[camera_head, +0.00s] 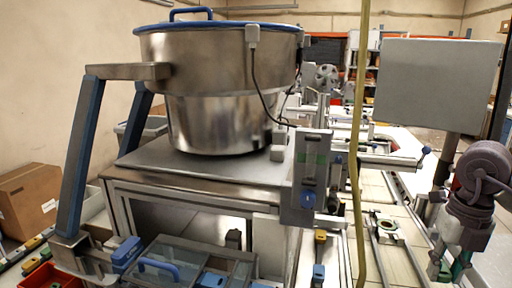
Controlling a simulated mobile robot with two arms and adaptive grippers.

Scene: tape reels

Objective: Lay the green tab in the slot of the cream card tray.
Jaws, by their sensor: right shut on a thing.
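My right gripper (452,267) hangs at the lower right, pointing down, with its arm coming in from the right edge. It is shut on a small green piece, which looks like the green tab (461,263). Only part of the tab shows between the fingers, near the bottom edge of the view. I cannot make out the cream card tray or its slot in this view. My left gripper is not in view.
A large steel bowl (215,95) with a blue rim stands on a metal cabinet. A grey panel (437,85) stands behind my right arm. Pale benches with rails (385,228) run left of my right gripper. A cardboard box (28,200) and red bin (48,276) are at left.

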